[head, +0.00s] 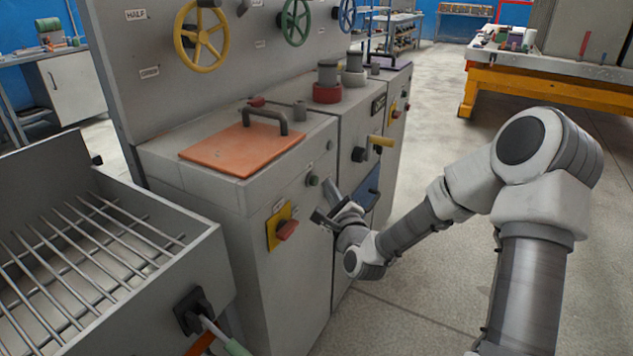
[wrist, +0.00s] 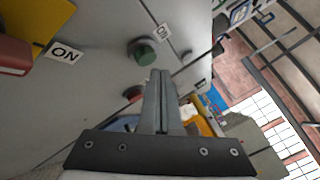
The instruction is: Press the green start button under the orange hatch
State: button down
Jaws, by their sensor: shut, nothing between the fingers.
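The orange hatch (head: 243,149) lies closed and flat on top of the grey cabinet, with a dark bar handle (head: 266,120) on it. The green button (head: 314,180) sits on the cabinet's front face below the hatch. It also shows in the wrist view (wrist: 146,57) as a green cap in a dark collar. My gripper (head: 331,188) is shut and empty, just to the right of the button in the head view. In the wrist view its fingertips (wrist: 161,74) appear just below the button; I cannot tell how far they are from the panel.
A yellow-handled lever (head: 380,141) projects to the right. A tray with metal bars (head: 90,250) stands at the left. Open floor lies right.

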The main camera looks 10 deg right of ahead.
jog(key=shift+w+a, duration=0.25)
jog(key=shift+a, duration=0.1)
jog(key=shift+w+a, duration=0.25)
jog(key=shift+a, duration=0.15)
dwell(1.1)
jog(key=shift+d, duration=0.1)
jog(key=shift+s+d, duration=0.5)
jog(key=shift+d, duration=0.1)
jog(key=shift+d, duration=0.15)
jog(key=s+d, duration=0.1)
jog(key=d, duration=0.1)
jog(key=s+d, duration=0.1)
jog(key=s, duration=0.1)
jog(key=shift+d, duration=0.4)
dwell(0.3)
